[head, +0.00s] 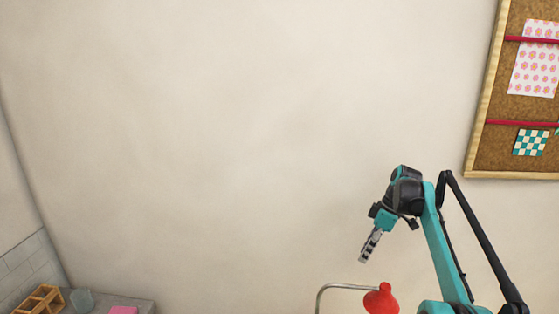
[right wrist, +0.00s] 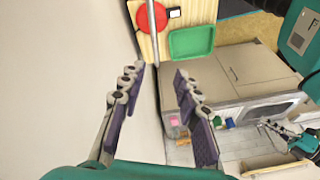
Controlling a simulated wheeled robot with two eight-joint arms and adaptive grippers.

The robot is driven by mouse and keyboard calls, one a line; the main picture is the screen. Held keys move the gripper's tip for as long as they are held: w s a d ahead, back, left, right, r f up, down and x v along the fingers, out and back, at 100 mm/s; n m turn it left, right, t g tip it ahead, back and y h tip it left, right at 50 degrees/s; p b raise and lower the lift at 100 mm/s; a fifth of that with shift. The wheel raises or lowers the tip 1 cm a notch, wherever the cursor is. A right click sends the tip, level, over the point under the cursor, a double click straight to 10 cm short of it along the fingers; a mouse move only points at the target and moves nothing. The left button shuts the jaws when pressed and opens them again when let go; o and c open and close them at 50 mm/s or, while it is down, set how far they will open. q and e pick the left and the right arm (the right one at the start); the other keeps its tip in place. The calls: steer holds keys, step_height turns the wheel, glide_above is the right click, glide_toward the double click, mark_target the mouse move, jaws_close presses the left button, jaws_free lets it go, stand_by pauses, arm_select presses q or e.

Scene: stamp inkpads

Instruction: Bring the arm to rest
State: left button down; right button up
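My right gripper (head: 363,258) is raised in front of the bare wall in the head view, at the lower right, with its fingers pointing down and to the left. In the right wrist view my right gripper (right wrist: 159,72) shows its two purple-padded fingers spread apart with nothing between them. At the right edge of that view, a small grey and teal shape looks like my left gripper (right wrist: 268,126). It is too small to tell whether it is open or shut. The head view does not show my left gripper.
A red lamp (head: 382,301) on a bent metal rod stands below my right gripper; its red head (right wrist: 190,34) also shows in the wrist view. A green tray (right wrist: 192,42) lies on the wooden surface. A corkboard (head: 482,150) hangs at the upper right. The wall area left is clear.

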steer(key=s+a+f+m+t+h+b, duration=0.1)
steer(key=s+a+f+m+t+b, duration=0.2)
steer(key=s, duration=0.6)
steer(key=s+a+f+m+t+h+b, duration=0.1)
steer(key=s+a+f+m+h+b, duration=0.25)
steer(key=s, duration=0.55)
steer(key=s+a+f+m+t+b, duration=0.3)
steer(key=s+f+m+b, duration=0.3)
steer(key=s+f, duration=0.8)
steer(key=shift+s+a+f+y, duration=0.2)
steer(key=shift+f+y, duration=0.25)
steer(key=shift+f, duration=0.45)
